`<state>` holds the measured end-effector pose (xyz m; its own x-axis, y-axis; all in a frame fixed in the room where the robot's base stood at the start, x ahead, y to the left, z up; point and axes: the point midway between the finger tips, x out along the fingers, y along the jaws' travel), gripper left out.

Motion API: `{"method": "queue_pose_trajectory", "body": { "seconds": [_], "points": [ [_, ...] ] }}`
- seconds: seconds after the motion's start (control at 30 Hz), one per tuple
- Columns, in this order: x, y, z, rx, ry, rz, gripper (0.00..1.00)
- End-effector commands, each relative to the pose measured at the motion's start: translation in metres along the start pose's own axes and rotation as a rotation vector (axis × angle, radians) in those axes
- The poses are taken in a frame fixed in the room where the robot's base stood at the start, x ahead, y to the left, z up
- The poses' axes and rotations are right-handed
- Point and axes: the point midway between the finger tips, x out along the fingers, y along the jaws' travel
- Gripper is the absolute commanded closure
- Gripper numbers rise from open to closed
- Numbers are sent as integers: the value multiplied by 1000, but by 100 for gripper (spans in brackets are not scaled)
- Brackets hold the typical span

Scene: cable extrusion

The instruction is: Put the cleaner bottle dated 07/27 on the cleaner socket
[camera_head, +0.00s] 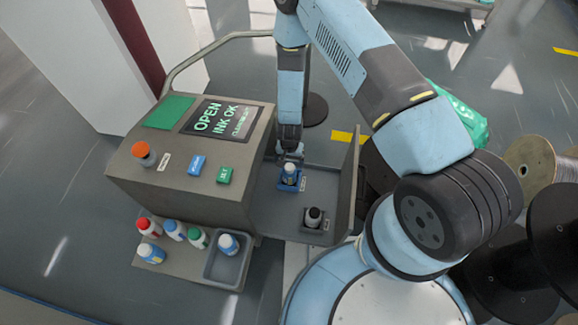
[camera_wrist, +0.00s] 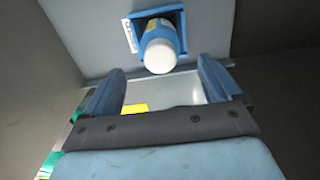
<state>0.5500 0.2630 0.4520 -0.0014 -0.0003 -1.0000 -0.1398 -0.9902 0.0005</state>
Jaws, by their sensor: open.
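A white-capped bottle with a blue body (camera_head: 289,174) stands in a blue square socket (camera_head: 303,187) inside the machine's open bay. In the wrist view its white cap (camera_wrist: 160,54) points towards me, and the blue socket (camera_wrist: 181,22) frames it. My gripper (camera_head: 290,153) is just above and behind this bottle. In the wrist view, its two blue fingers (camera_wrist: 159,70) are apart, with nothing held between them; the cap lies beyond their tips. No date is readable on either bottle.
The screen (camera_head: 222,120) reads "OPEN INK OK".

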Motion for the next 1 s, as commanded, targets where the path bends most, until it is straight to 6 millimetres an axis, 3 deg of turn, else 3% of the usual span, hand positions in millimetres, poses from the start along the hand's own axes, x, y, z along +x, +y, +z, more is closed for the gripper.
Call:
{"method": "queue_pose_trajectory", "body": {
  "seconds": [0.3,1.0],
  "points": [
    [-28,0,0,0,0,0,9],
    [-30,0,0,0,0,0,9]
  ]
}}
